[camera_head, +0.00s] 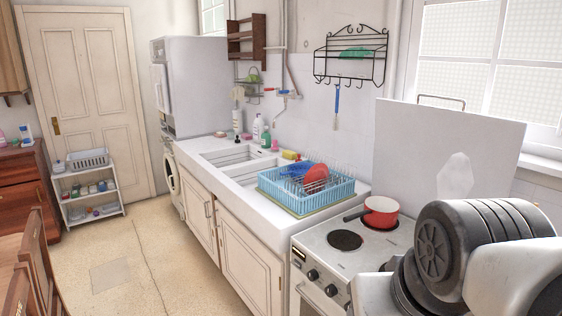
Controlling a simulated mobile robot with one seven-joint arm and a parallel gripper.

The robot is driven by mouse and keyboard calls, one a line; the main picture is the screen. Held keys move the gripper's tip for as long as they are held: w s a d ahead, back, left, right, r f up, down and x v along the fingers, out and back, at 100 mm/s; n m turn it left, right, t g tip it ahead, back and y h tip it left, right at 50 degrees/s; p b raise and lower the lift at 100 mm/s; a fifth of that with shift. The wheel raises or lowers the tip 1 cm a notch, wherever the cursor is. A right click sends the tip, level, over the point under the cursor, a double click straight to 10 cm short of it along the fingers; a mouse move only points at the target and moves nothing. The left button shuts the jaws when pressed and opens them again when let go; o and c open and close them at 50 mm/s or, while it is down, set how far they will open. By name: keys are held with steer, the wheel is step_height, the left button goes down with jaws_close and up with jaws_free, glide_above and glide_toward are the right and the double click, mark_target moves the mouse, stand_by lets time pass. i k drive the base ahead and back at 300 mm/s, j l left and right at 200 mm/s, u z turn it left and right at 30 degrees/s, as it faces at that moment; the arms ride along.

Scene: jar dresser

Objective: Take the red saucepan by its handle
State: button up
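The red saucepan (382,213) has a pale inside and sits upright on the back of the stove top (322,237). Its dark handle (356,215) points left, toward the blue dish rack. My own arm fills the lower right of the view, close to the right side of the pan. My gripper's fingers do not show, so I cannot see where they are relative to the handle.
A blue dish rack (331,195) with dishes stands on the counter left of the stove. A raised white stove lid (443,145) stands behind the pan. A black hotplate (345,240) is bare at the front left. The floor (130,255) at left is open.

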mark_target(379, 212)
steer(key=i+j+z, duration=0.1)
steer(key=z, duration=0.7)
steer(key=i+j+z, duration=0.25)
steer(key=j+z, duration=0.55)
steer(key=j, duration=0.2)
steer(key=i+j, duration=0.1)
steer(key=j, duration=0.6)
steer(key=i+j+z, duration=0.15)
steer(key=j, duration=1.3)
steer(key=i+z, duration=0.05)
